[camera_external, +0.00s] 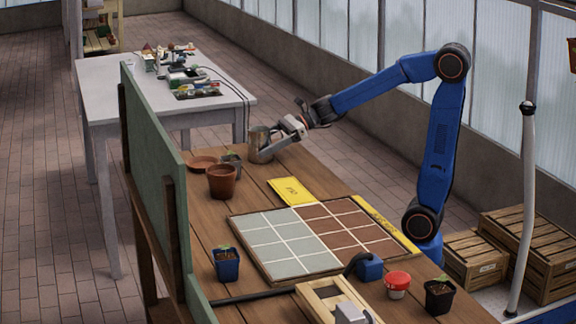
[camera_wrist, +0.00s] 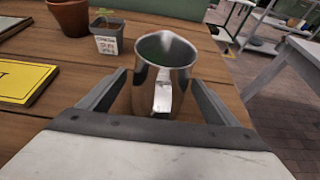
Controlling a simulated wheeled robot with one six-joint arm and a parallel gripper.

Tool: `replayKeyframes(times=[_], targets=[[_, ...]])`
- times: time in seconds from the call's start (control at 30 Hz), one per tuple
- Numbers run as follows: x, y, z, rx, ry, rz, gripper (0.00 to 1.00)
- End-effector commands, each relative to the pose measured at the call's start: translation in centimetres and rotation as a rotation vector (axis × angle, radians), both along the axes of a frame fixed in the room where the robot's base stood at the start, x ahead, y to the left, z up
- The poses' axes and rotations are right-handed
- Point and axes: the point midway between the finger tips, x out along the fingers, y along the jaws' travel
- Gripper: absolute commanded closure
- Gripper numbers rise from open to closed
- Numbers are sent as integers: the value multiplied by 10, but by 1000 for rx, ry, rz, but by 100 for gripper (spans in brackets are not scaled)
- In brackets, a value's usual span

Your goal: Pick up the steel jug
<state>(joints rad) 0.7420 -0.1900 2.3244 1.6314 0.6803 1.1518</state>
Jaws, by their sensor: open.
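The steel jug (camera_external: 259,146) stands upright at the far end of the wooden table, near its edge. In the wrist view the steel jug (camera_wrist: 163,72) is straight ahead, with its handle facing me and its open top visible. My gripper (camera_external: 279,140) is at the jug's right side in the external view. In the wrist view my gripper (camera_wrist: 160,90) is open, with one finger on each side of the jug's lower body. Gaps show between the fingers and the jug's sides; contact cannot be told.
A small grey pot with a seedling (camera_wrist: 106,36) stands close to the jug's left, and a terracotta pot (camera_external: 222,181) is nearby. A yellow card (camera_external: 292,191) and a tiled board (camera_external: 285,262) lie on the table (camera_external: 258,200). A green panel (camera_external: 152,170) runs along one side.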

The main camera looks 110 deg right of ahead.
Motion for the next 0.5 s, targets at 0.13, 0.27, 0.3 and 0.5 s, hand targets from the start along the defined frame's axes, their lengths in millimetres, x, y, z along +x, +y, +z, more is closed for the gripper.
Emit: replayKeyframes(times=[0.13,0.27,0.3,0.5], targets=[[6,0,-2,1,0,0,16],[6,0,-2,1,-1,0,16],[6,0,-2,1,0,0,16],[6,0,-2,1,0,0,57]])
